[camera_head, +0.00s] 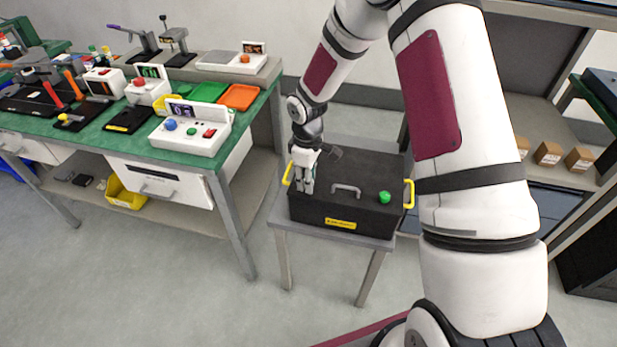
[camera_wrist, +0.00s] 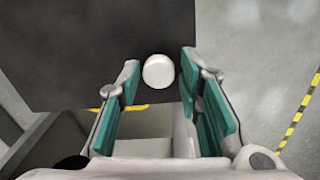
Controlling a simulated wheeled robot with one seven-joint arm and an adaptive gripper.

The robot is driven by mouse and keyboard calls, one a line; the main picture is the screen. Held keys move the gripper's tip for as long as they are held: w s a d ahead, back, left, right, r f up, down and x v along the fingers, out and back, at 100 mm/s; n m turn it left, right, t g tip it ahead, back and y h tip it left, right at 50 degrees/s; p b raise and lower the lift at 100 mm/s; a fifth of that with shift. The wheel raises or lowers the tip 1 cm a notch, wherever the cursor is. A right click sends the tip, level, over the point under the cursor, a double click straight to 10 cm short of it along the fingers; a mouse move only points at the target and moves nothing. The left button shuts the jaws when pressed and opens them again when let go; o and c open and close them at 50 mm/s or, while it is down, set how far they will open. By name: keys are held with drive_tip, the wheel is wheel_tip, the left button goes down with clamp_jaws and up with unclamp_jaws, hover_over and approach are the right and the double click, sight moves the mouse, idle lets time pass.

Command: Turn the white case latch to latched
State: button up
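The white case latch (camera_wrist: 158,72) shows in the wrist view as a round white knob on the dark case lid. It lies between and just beyond my fingertips. My gripper (camera_wrist: 160,88) is open, with teal finger pads on either side of the knob and a gap to each. In the head view my gripper (camera_head: 304,182) points down over the left front part of the black case (camera_head: 310,209) and hides the white latch. The case is closed and sits on a small grey table. A green knob (camera_head: 384,197) is on the right of its lid.
The case has a grey handle (camera_head: 345,188) between the knobs and yellow side handles (camera_head: 409,194). A green-topped workbench (camera_head: 190,167) with devices and trays stands to the left. A shelf with cardboard boxes (camera_head: 547,153) is at the right. Open floor lies in front.

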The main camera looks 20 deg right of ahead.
idle(0.3)
wheel_tip(320, 180, up, 12)
drive_tip(key=shift+s+a, duration=0.15)
idle(0.4)
drive_tip(key=s+d+r+m+t+h+p, duration=0.1)
drive_tip(key=s+r+m, duration=0.1)
drive_tip(key=s+r, duration=0.7)
drive_tip(key=s+d+r+m+t+p, duration=0.1)
drive_tip(key=s+r+m+p, duration=0.15)
drive_tip(key=s+r, duration=0.55)
drive_tip(key=s+r+m, duration=0.1)
drive_tip(key=s+r, duration=0.1)
drive_tip(key=s, duration=0.3)
drive_tip(key=s+a+r+m+t, duration=0.1)
drive_tip(key=s+r+m, duration=0.1)
drive_tip(key=s, duration=0.4)
drive_tip(key=s+r+m+y+p, duration=0.1)
drive_tip(key=s+r+m, duration=0.1)
drive_tip(key=s+r, duration=0.2)
drive_tip(key=shift+s+a+r+m+t, duration=0.15)
drive_tip(key=shift+s+m+t, duration=0.2)
drive_tip(key=shift+s, duration=0.5)
